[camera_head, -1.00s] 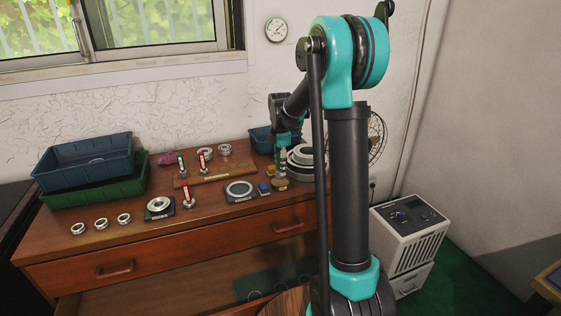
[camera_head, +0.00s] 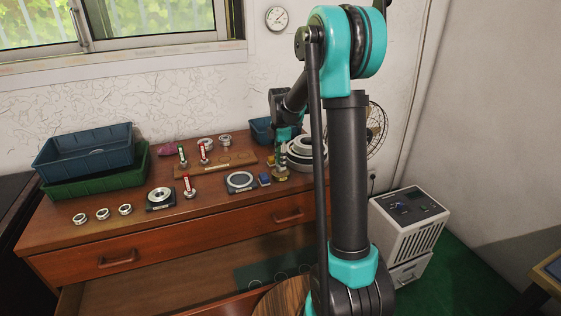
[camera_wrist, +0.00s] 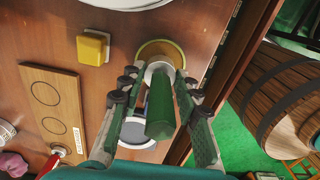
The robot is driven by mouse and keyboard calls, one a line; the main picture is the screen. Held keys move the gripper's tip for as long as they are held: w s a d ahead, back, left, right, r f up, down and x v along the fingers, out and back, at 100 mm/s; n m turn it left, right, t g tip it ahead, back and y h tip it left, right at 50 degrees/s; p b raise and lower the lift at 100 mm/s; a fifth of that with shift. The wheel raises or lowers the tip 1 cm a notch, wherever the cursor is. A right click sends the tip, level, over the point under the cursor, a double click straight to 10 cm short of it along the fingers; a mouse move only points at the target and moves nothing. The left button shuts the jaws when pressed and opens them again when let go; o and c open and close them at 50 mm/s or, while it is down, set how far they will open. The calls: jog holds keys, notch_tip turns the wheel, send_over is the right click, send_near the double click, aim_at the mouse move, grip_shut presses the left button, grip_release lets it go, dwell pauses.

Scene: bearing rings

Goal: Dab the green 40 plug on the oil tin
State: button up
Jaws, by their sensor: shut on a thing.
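The green plug (camera_wrist: 160,108) is in my gripper (camera_wrist: 162,100), with the gripper's fingers shut on either side of it. The plug's pale metal end points at the oil tin (camera_wrist: 160,48), a round brass-coloured tin on the dresser top. In the wrist view the plug's end overlaps the near part of the tin; I cannot tell whether they touch. In the head view my gripper (camera_head: 282,158) is right above the oil tin (camera_head: 281,177), and the plug is too small there to make out clearly.
A yellow block (camera_wrist: 92,47) and a wooden board (camera_wrist: 45,110) lie beside the tin. Large stacked rings (camera_head: 300,152) stand close right of my gripper. A blue block (camera_head: 264,180) and a ring on a dark base (camera_head: 240,181) are left of the tin. The drawer below is open.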

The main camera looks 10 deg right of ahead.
jog(key=shift+o, duration=0.2)
jog(key=shift+f, duration=0.55)
dwell(1.2)
jog(key=shift+r, duration=0.1)
jog(key=shift+r, duration=3.45)
jog(key=shift+c, duration=0.2)
